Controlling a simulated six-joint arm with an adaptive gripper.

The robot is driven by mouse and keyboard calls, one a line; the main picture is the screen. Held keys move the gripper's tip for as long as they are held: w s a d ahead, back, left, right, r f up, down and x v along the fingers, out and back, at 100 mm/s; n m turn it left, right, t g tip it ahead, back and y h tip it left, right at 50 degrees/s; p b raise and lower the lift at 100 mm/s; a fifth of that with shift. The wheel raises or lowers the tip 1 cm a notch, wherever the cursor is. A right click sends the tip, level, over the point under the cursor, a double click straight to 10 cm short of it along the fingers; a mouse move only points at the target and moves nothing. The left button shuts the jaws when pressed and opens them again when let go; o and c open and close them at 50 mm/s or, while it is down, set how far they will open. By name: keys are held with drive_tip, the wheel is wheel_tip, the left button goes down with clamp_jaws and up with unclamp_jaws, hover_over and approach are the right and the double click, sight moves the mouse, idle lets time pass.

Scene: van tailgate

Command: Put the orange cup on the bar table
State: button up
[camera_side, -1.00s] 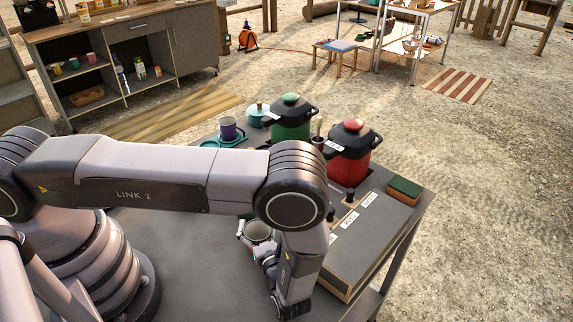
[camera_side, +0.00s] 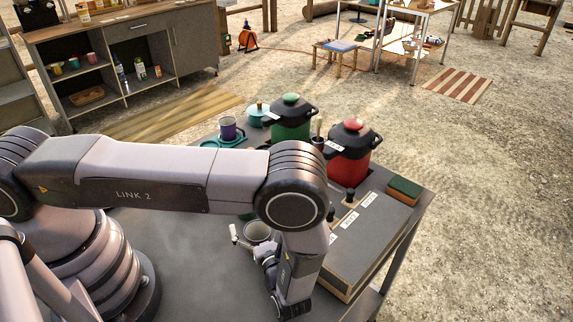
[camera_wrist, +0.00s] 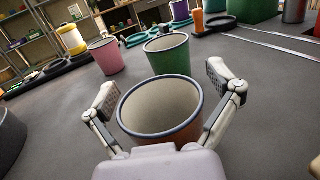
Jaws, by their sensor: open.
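The orange cup (camera_wrist: 160,108) stands upright in the wrist view, its pale inside and dark blue rim facing me. Only a little of its orange-brown outside shows below the rim. My gripper (camera_wrist: 161,85) is open, with one finger on each side of the cup. I cannot tell whether either finger touches it. In the side view the cup (camera_side: 257,231) stands on the grey table (camera_side: 190,270), partly hidden by my arm. One finger shows just left of it. I cannot tell which surface is the bar table.
A green cup (camera_wrist: 168,55) stands just beyond the orange one, and a pink cup (camera_wrist: 106,57) behind left. A box (camera_side: 365,235) lies to the right.

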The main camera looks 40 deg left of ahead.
drive_tip(key=v, duration=1.2)
drive_tip(key=n, duration=0.1)
drive_tip(key=r+h, duration=0.1)
drive_tip(key=n+h, duration=0.1)
drive_tip(key=shift+w+a+r+n, duration=0.25)
drive_tip(key=shift+w+n, duration=0.05)
drive_tip(key=w+a+r+n+g+h, duration=0.1)
drive_tip(key=a+r+n+g+h, duration=0.4)
drive_tip(key=r, duration=0.7)
drive_tip(key=w+a+r+n+g+h, duration=0.1)
drive_tip(key=a+r+n+g+h, duration=0.35)
drive_tip(key=r, duration=0.75)
drive_tip(key=s+a+r+n+t+h, duration=0.5)
drive_tip(key=s+a+r+n+t, duration=0.3)
drive_tip(key=s+a+r+n, duration=0.2)
drive_tip(key=shift+s+a+r, duration=0.2)
drive_tip(key=shift+s+r, duration=0.95)
drive_tip(key=shift+s, duration=0.75)
